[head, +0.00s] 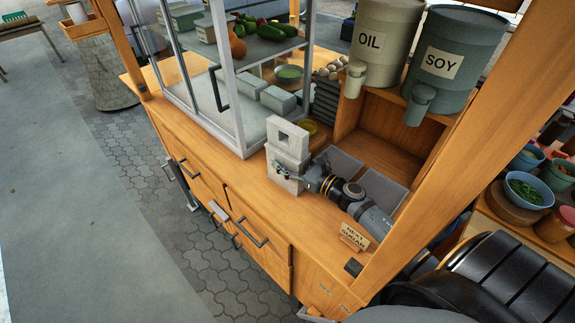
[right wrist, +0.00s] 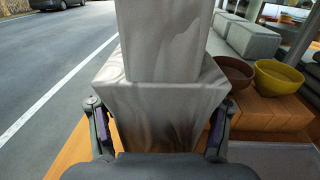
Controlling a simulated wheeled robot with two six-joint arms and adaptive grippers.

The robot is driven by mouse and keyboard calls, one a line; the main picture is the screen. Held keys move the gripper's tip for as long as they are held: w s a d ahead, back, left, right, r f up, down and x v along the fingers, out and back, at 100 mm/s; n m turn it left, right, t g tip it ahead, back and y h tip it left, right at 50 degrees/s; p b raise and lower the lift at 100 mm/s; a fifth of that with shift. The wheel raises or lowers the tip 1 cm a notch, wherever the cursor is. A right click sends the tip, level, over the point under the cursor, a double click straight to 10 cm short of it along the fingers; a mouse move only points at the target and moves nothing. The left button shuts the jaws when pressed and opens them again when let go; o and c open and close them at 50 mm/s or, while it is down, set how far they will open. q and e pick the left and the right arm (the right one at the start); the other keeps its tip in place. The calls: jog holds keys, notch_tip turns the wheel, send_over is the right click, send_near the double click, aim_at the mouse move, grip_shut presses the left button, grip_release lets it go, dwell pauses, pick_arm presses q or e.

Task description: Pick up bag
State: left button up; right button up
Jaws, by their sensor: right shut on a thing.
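The bag (head: 287,141) is pale grey-white and upright, with a square handle opening near its top. It is at the cart's wooden counter, beside the glass case. My right gripper (head: 288,171) reaches it from the right and is shut on its lower body. In the right wrist view the bag (right wrist: 162,75) fills the middle, with a finger on each side of its wide lower part. The bag's underside is hidden in the wrist view, and I cannot tell whether it touches the counter. My left gripper is not in view.
The glass case (head: 240,80) stands close to the left of the bag. Grey trays (head: 383,186) and a small sign (head: 355,236) lie near my right arm. OIL (head: 385,45) and SOY (head: 455,62) containers stand behind. A yellow bowl (right wrist: 279,80) and brown bowl (right wrist: 232,72) are right of the bag.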

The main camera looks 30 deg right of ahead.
aim_at(288, 146)
notch_tip(288, 146, up, 10)
jog(key=p, duration=0.4)
jog(key=shift+r, duration=0.1)
jog(key=shift+c, duration=0.2)
dwell(0.9)
notch_tip(288, 146, down, 4)
jog(key=shift+f+b, duration=0.2)
jog(key=shift+b, duration=1)
notch_tip(288, 146, down, 4)
jog(key=shift+f+b, duration=0.25)
jog(key=shift+b, duration=0.5)
jog(key=shift+f, duration=0.45)
